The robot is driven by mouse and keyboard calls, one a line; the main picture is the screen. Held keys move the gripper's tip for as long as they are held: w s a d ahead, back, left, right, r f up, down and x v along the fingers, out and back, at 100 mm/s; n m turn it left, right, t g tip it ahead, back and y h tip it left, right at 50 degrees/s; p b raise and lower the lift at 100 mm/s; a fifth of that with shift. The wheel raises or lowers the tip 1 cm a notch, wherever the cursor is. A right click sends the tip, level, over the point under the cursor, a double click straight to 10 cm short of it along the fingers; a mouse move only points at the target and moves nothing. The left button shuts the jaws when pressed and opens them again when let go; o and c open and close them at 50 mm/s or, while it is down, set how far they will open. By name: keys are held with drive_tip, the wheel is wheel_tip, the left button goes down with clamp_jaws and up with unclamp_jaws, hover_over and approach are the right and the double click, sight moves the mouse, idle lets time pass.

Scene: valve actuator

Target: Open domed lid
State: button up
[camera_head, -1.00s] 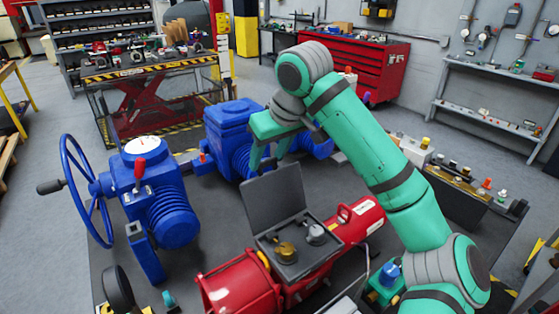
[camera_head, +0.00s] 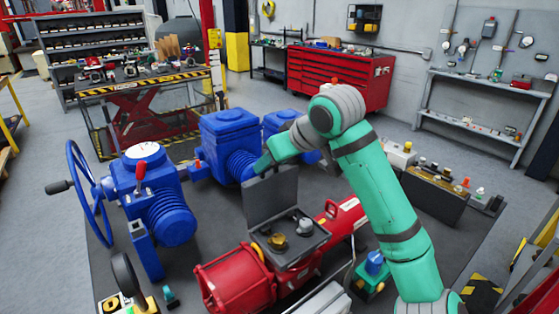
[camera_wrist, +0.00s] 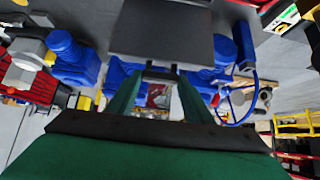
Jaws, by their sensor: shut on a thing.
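The lid (camera_head: 272,195) is a dark grey panel standing raised, near upright, at the back edge of an open grey box (camera_head: 290,243) on the red cylindrical actuator. I see its face as flat; no dome shows from here. My gripper (camera_head: 263,166) is at the lid's top edge in the head view, and the fingers are mostly hidden there. In the wrist view the two green fingers (camera_wrist: 161,72) meet the lower edge of the grey lid (camera_wrist: 160,32). The gripper is shut on the lid.
The box holds a brass part (camera_head: 278,241) and a grey knob (camera_head: 305,226). The red actuator (camera_head: 235,283) lies below it. A blue valve with a handwheel (camera_head: 98,208) stands at left, and another blue valve (camera_head: 229,135) stands behind the lid.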

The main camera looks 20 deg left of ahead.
drive_tip(key=shift+w+a, duration=0.1)
drive_tip(key=o, duration=1.3)
drive_tip(key=shift+w, duration=0.1)
drive_tip(key=shift+o, duration=1.1)
drive_tip(key=shift+d, duration=0.25)
drive_tip(key=shift+a, duration=0.2)
drive_tip(key=v, duration=1.1)
drive_tip(key=shift+f, duration=0.15)
